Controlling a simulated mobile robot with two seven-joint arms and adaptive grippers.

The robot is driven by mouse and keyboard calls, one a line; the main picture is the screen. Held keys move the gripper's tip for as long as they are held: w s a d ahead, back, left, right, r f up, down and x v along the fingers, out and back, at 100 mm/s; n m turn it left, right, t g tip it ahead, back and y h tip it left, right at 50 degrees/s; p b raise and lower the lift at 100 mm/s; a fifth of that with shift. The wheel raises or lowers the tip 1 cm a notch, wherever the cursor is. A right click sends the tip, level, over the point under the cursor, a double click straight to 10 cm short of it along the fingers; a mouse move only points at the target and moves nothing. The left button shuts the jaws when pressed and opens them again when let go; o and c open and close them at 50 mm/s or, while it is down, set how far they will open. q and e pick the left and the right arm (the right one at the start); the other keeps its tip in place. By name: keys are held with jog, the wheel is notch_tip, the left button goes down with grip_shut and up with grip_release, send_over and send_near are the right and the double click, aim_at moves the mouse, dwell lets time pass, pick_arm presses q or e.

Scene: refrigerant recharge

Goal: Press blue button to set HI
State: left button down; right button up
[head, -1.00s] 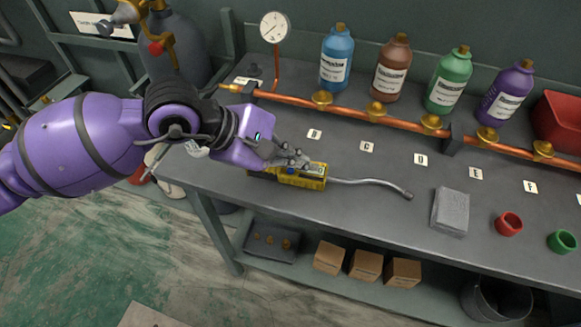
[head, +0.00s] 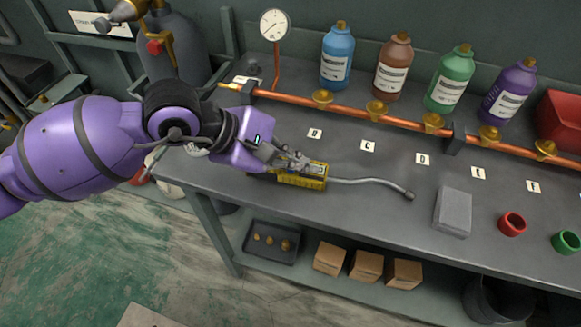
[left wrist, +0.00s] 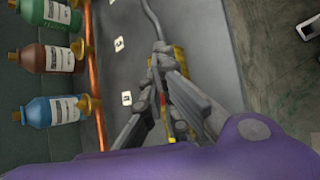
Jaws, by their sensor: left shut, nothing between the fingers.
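A yellow handheld device (head: 300,182) lies on the grey workbench, with a flexible grey probe (head: 365,181) running from its right end. My left gripper (head: 304,165) is shut and empty, its fingertips over the device's upper face. The fingers hide much of that face, and I cannot make out the blue button. Whether the fingertips touch the device is not clear. In the left wrist view, the shut fingertips (left wrist: 162,50) are in front of the device (left wrist: 179,57), whose yellow edges show beside and between the fingers. My right gripper is not in view.
A copper pipe (head: 390,120) with brass valves runs behind the device. Several bottles and a gauge (head: 274,25) stand at the back. A grey block (head: 453,212) and a red ring (head: 512,224) sit to the right. The bench (head: 340,222) is clear in front of the device.

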pick_arm(q)
jog(key=shift+f+b, duration=0.3)
jog(key=shift+f, duration=0.05)
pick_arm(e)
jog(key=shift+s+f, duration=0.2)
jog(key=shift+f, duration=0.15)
pick_arm(q)
jog(key=shift+r, duration=0.1)
dwell(0.4)
jog(key=shift+r+p, duration=0.3)
jog(key=shift+r, duration=0.45)
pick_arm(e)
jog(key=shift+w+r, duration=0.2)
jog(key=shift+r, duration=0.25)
pick_arm(q)
notch_tip(320, 180, up, 5)
jog(key=shift+f+p, duration=0.1)
jog(key=shift+p, duration=1.05)
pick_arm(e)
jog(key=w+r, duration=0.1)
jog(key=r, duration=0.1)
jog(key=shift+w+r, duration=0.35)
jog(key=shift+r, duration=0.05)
